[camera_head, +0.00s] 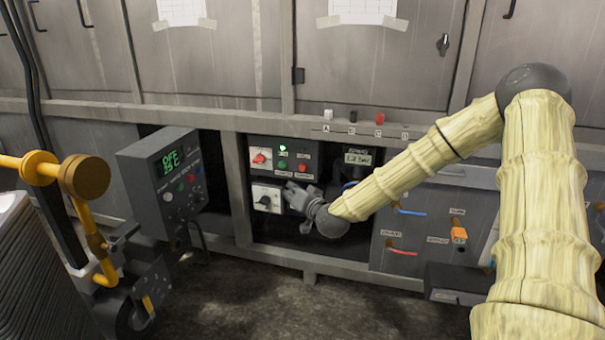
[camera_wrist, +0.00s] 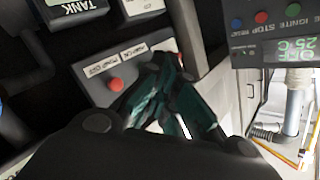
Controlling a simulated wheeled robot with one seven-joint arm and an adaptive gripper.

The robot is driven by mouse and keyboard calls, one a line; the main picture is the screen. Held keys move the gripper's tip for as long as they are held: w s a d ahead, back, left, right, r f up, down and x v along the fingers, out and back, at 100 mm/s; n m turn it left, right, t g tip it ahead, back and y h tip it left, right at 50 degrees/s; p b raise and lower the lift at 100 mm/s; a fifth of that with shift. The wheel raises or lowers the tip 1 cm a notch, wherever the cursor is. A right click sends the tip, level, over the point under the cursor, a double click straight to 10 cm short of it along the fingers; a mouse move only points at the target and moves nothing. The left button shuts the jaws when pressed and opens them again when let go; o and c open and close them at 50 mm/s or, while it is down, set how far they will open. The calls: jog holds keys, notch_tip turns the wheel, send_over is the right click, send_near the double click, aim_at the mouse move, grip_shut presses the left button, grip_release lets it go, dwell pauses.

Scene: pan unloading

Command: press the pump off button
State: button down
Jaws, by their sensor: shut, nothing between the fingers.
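My gripper (camera_head: 289,189) is shut and empty, just below and in front of the panel. In the wrist view my gripper (camera_wrist: 160,78) lies beside the red button, apart from it in the picture. Its fingers hide part of the panel; contact cannot be told.
A white box with a black knob (camera_head: 265,201) sits under the panel. A control box (camera_head: 166,175) with a green display stands to the left. A metal frame post (camera_head: 237,190) is left of the panel. A small display (camera_head: 358,157) is to the right.

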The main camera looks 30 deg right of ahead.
aim_at(303, 168)
jog(key=shift+w+d, duration=0.1)
dwell(0.3)
jog(key=w+d+b, duration=0.2)
jog(key=w+d, duration=0.3)
jog(key=d, duration=0.1)
jog(key=shift+w+d, duration=0.25)
jog(key=shift+w, duration=0.05)
jog(key=shift+d+r, duration=0.1)
dwell(1.5)
jog(key=shift+w+d, duration=0.2)
jog(key=shift+w+d, duration=0.35)
jog(key=shift+d, duration=0.05)
dwell(1.2)
jog(key=shift+s+a, duration=0.1)
jog(key=shift+s+a+p, duration=0.5)
jog(key=shift+a+p, duration=0.1)
dwell(0.4)
